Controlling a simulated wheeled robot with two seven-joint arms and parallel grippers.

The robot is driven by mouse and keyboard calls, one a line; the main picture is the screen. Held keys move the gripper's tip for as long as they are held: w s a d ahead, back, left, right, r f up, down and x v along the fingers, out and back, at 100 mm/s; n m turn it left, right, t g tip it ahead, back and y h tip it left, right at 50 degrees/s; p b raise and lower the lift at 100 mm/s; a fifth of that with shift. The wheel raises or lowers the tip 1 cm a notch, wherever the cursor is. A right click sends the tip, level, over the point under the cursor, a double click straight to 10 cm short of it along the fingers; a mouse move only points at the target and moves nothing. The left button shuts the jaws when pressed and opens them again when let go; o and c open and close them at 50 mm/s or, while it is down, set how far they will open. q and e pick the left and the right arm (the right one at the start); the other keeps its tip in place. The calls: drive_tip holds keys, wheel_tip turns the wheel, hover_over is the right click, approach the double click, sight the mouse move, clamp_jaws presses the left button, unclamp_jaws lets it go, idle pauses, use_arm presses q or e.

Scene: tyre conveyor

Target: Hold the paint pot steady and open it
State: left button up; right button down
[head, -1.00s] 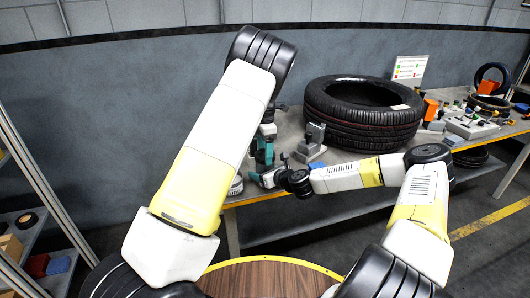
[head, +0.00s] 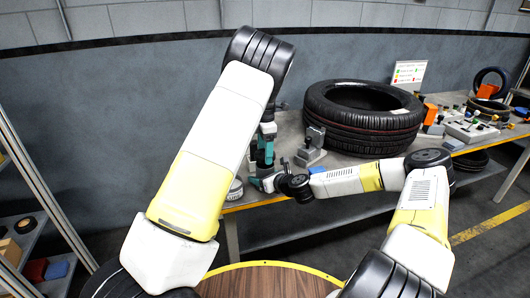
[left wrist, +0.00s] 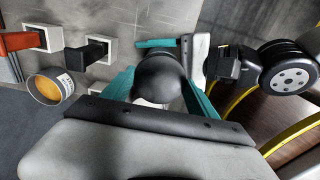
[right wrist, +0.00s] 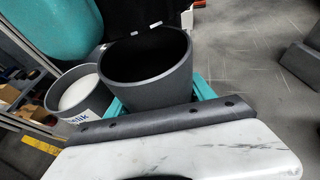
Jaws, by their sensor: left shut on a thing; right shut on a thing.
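My left gripper (head: 264,158) comes down from above over the near table edge. In the left wrist view its teal fingers (left wrist: 160,88) are shut on a dark rounded thing (left wrist: 160,72); I cannot tell whether this is a lid or the pot itself. My right gripper (head: 262,184) is close below it, reaching in from the right. In the right wrist view its teal fingers (right wrist: 158,98) are shut on a dark grey, hollow pot (right wrist: 148,68), whose open mouth shows. In the head view the held things are mostly hidden.
On the table are a grey bracket block (head: 311,147), a blue block (head: 318,170) and a large tyre (head: 362,117). Tools and small parts (head: 470,130) fill the right side. A shelf (head: 30,235) stands at the left.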

use_arm(q)
drive_tip(key=shift+r, duration=2)
use_arm(e)
drive_tip(key=shift+c, duration=1.3)
unclamp_jaws()
